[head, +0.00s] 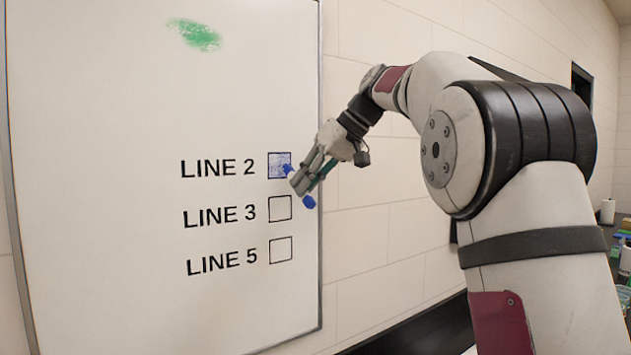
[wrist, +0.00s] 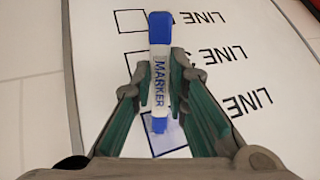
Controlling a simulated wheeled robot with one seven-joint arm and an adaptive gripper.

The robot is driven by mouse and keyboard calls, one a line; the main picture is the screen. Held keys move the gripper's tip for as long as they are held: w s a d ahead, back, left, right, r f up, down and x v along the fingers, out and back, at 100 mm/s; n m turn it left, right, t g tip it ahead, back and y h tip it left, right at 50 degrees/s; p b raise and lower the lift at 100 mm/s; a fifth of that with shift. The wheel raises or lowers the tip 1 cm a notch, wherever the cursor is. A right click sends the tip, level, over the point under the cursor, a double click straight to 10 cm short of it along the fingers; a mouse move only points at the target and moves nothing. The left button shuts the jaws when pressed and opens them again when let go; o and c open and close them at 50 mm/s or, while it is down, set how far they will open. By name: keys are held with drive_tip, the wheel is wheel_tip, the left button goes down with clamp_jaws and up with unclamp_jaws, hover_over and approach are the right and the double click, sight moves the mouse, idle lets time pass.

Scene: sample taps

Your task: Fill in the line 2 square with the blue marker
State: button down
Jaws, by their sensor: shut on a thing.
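The whiteboard (head: 110,180) carries the labels LINE 2, LINE 3 and LINE 5, each with a square. The line 2 square (head: 279,165) shows blue shading over most of its inside; it also shows in the wrist view (wrist: 172,140). My gripper (head: 303,180) is in front of the board, just below and right of that square. It is shut on the blue marker (wrist: 159,75), which has a white body and blue ends. The marker's one end is at the line 2 square; whether it touches the board I cannot tell. The line 3 square (head: 280,208) and line 5 square (head: 280,250) are empty.
A green smudge (head: 197,35) is near the top of the board. The board's right edge (head: 320,120) is close to my gripper. A pale tiled wall (head: 365,230) lies beyond it. Small items, including a white roll (head: 607,211), stand at the far right.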

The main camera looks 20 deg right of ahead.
drive_tip(key=shift+a+p, duration=0.5)
drive_tip(key=shift+a, duration=1.8)
drive_tip(key=d+r+b, duration=0.1)
drive_tip(key=d, duration=0.5)
drive_tip(key=shift+w+d, duration=0.15)
drive_tip(key=shift+d, duration=0.25)
drive_tip(key=s+d+p, duration=0.1)
drive_tip(key=s+p, duration=0.2)
drive_tip(key=s, duration=0.3)
drive_tip(key=shift+p, duration=0.35)
drive_tip(key=shift+d, duration=0.1)
